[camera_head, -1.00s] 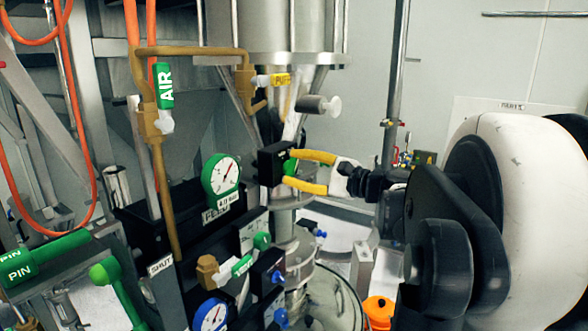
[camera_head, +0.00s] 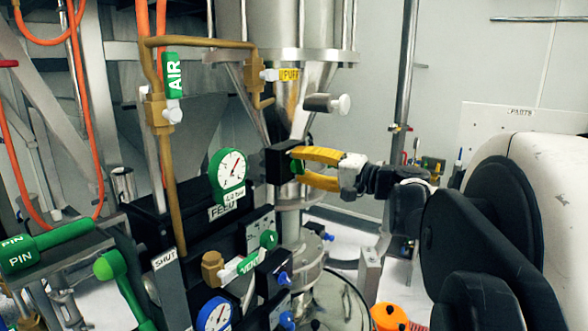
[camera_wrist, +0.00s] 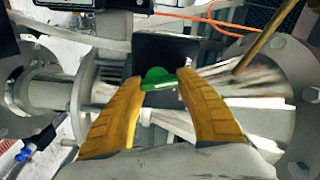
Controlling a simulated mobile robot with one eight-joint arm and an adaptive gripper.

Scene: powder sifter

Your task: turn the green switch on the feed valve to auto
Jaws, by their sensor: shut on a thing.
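The feed valve is a black box (camera_head: 278,165) on the steel pipe below the hopper cone, near the middle of the head view. In the wrist view its dark face (camera_wrist: 180,52) is straight ahead. The green switch (camera_wrist: 158,77) sticks out of that face. My gripper (camera_wrist: 158,84) has its two yellow fingers on either side of the switch, shut on it. In the head view my gripper (camera_head: 297,165) reaches in from the right, and the fingers mostly hide the switch. I cannot read the switch's position marks.
A green-rimmed gauge (camera_head: 228,170) above a FEED label and a lower blue gauge (camera_head: 214,316) stand left of the valve. A green-handled valve (camera_head: 250,262) sits below. Brown piping (camera_head: 168,190) rises at left. An orange object (camera_head: 390,316) is low down, right of centre.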

